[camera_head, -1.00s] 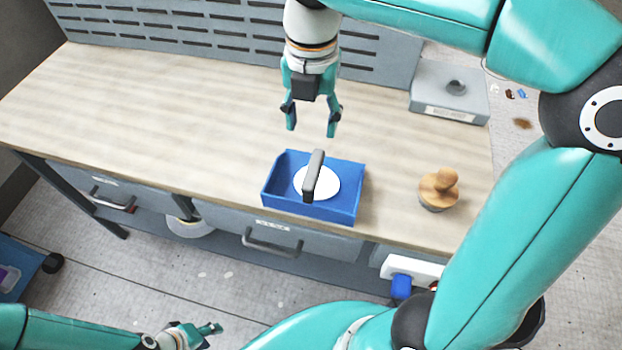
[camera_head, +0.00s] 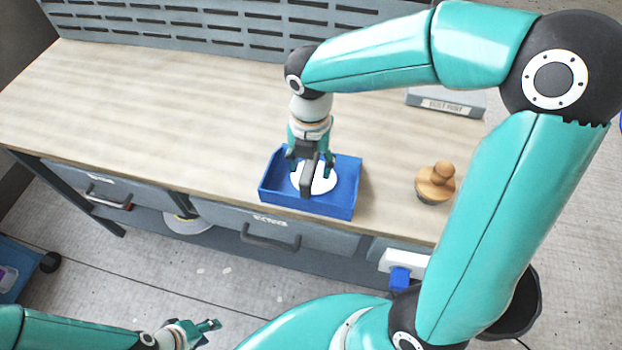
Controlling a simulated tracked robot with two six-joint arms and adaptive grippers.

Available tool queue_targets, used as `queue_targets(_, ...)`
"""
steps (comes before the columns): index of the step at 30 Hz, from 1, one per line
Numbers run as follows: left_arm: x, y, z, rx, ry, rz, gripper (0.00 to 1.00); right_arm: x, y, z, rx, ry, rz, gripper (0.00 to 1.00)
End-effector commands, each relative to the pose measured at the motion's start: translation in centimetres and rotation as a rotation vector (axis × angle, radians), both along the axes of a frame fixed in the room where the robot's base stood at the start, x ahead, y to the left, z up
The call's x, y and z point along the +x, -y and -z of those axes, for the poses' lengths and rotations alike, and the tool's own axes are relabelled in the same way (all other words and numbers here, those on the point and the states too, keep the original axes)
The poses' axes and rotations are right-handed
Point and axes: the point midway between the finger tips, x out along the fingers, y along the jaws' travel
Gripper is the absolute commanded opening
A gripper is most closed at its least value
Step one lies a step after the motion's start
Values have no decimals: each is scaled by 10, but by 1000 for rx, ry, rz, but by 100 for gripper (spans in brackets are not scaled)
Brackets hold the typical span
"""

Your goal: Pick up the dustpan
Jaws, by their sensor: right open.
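The blue dustpan (camera_head: 342,200) is a shallow open box near the bench's front edge. A dark grey upright handle (camera_head: 308,188) stands over a white oval (camera_head: 325,181) within its outline; how these join the box is hidden. My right gripper (camera_head: 309,170) is open, pointing down over the dustpan, with its fingers to either side of the far part of the handle. I cannot tell whether they touch it. My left gripper (camera_head: 207,332) is low at the bottom left, away from the bench; its finger gap is unclear.
A wooden-knobbed tool (camera_head: 436,183) stands on the bench right of the dustpan. A grey box (camera_head: 447,103) sits at the back right, partly behind my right arm. A slotted panel (camera_head: 230,30) borders the back. The left bench top (camera_head: 140,110) is clear.

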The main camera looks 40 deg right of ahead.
Motion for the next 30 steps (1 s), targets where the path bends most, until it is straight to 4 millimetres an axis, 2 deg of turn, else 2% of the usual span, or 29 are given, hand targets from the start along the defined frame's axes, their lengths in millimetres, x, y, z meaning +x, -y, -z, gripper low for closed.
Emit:
queue_targets(8, 0, 0, 0, 0, 0, 0, 40, 0, 0, 5, 0, 1, 0, 56)
queue_targets(11, 0, 0, 0, 0, 0, 0, 40, 0, 0, 5, 0, 1, 0, 43)
queue_targets(18, 0, 0, 0, 0, 0, 0, 40, 0, 0, 5, 1, 2, 0, 3)
queue_targets(19, 0, 0, 0, 0, 0, 0, 40, 0, 0, 5, 1, 2, 0, 0)
queue_targets(30, 0, 0, 0, 0, 0, 0, 40, 1, 0, 4, 0, 3, 0, 0)
